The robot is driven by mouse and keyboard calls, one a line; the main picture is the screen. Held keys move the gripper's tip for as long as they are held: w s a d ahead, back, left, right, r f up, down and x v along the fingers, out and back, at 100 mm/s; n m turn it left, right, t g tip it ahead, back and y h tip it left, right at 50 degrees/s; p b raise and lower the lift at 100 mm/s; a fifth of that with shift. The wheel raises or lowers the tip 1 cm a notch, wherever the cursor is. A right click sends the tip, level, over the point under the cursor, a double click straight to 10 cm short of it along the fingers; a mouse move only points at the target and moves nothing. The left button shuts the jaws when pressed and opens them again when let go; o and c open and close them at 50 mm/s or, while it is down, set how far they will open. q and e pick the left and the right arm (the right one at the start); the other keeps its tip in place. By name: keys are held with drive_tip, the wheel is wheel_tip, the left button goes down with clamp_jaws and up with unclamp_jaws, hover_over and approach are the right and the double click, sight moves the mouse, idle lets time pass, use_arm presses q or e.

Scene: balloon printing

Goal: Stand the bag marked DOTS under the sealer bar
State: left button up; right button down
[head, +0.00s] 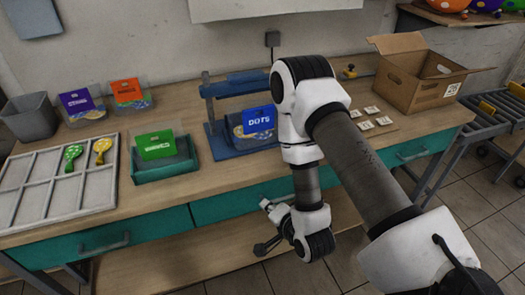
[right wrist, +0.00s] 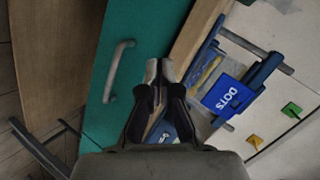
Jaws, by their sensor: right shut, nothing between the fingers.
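The bag marked DOTS (head: 258,121), with a blue label, stands upright in the blue sealer (head: 216,141) on the bench. The sealer bar (head: 235,85) is above and behind the label. The bag also shows in the right wrist view (right wrist: 228,98), tilted by the camera angle. My right gripper (head: 264,248) is low in front of the bench's drawer front, apart from the bag. In the right wrist view its fingers (right wrist: 158,70) are closed together and empty. My right arm hides the area right of the sealer. My left gripper is not in view.
A teal tray (head: 186,171) holds a green-labelled bag (head: 156,145). Purple (head: 77,103) and orange (head: 128,91) labelled bags stand behind. A divided tray (head: 112,206) with balloons lies left, a cardboard box (head: 398,84) right. Drawer handles (head: 105,244) stick out in front.

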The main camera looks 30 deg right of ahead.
use_arm(q)
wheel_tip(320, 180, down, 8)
drive_tip(key=b, duration=0.6)
use_arm(e)
drive_tip(key=w+d+r+m+t+h, duration=0.4)
drive_tip(key=d+r+m+t, duration=0.1)
drive_tip(key=d+r+m, duration=0.15)
drive_tip(key=p, duration=0.4)
approach(259, 136)
drive_tip(key=x, duration=0.6)
drive_tip(key=shift+w+d+r, duration=0.1)
drive_tip(key=shift+w+d, duration=0.1)
drive_tip(key=shift+w, duration=0.05)
drive_tip(key=shift+w+d, duration=0.1)
drive_tip(key=shift+w, duration=0.3)
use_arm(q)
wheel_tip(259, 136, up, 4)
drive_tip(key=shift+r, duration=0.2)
